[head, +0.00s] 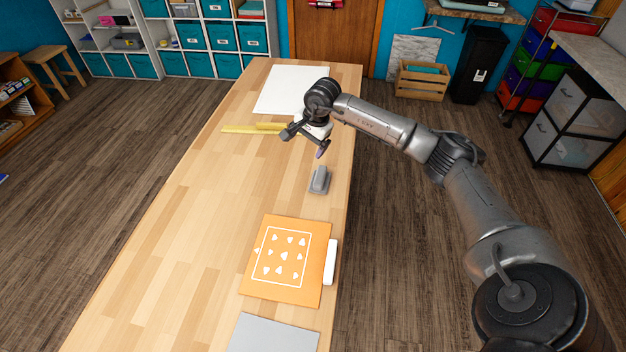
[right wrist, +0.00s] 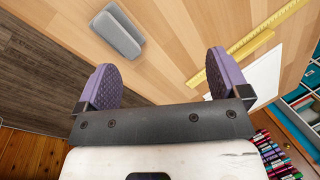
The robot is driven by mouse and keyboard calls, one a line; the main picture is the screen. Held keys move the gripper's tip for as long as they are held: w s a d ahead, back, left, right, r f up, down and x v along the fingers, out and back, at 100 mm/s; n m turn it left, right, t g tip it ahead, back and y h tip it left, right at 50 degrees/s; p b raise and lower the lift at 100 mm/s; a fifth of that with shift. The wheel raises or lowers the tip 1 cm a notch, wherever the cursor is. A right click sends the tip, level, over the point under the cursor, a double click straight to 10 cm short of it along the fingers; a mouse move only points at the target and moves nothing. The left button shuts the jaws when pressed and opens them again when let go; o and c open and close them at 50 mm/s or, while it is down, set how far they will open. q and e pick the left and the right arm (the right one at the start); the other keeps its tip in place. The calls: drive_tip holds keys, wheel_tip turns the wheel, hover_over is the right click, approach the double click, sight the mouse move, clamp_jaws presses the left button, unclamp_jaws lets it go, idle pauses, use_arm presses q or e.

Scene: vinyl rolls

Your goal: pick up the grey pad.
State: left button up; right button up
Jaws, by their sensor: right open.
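The grey pad (head: 320,180) is a small grey block lying on the wooden table (head: 215,195), near its right edge. It also shows at the top left of the right wrist view (right wrist: 117,30). My right gripper (head: 305,143) is above the table, a little beyond the pad in the head view. In the right wrist view its two purple-padded fingers (right wrist: 163,68) are spread wide with nothing between them. The pad lies past the left finger, apart from it. My left gripper is not in view.
An orange sheet with white shapes (head: 286,262) lies nearer on the table, with a white bar (head: 330,262) at its right. A grey sheet (head: 272,335) is at the near end. A yellow ruler (head: 238,129) and white sheet (head: 285,90) lie farther back. The table's left side is clear.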

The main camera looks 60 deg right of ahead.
sight(320, 176)
drive_tip(key=s+f+n+g, duration=0.1)
drive_tip(key=f, duration=0.2)
drive_tip(key=s+f+n+g+p, duration=0.1)
drive_tip(key=s+f, duration=0.1)
drive_tip(key=f, duration=0.1)
drive_tip(key=s+f+n+g, duration=0.1)
drive_tip(key=f+n, duration=0.1)
drive_tip(key=f, duration=0.1)
drive_tip(key=shift+s+d+f+h+p, duration=0.1)
drive_tip(key=shift+s+d+h+p, duration=0.1)
drive_tip(key=shift+d+h+p, duration=0.15)
drive_tip(key=f+p, duration=0.1)
drive_tip(key=f, duration=0.1)
drive_tip(key=f+p, duration=0.1)
drive_tip(key=f, duration=0.1)
drive_tip(key=shift+w+a+f, duration=0.1)
drive_tip(key=shift+w+f, duration=0.1)
drive_tip(key=shift+f, duration=0.4)
drive_tip(key=shift+c, duration=0.3)
drive_tip(key=c, duration=0.9)
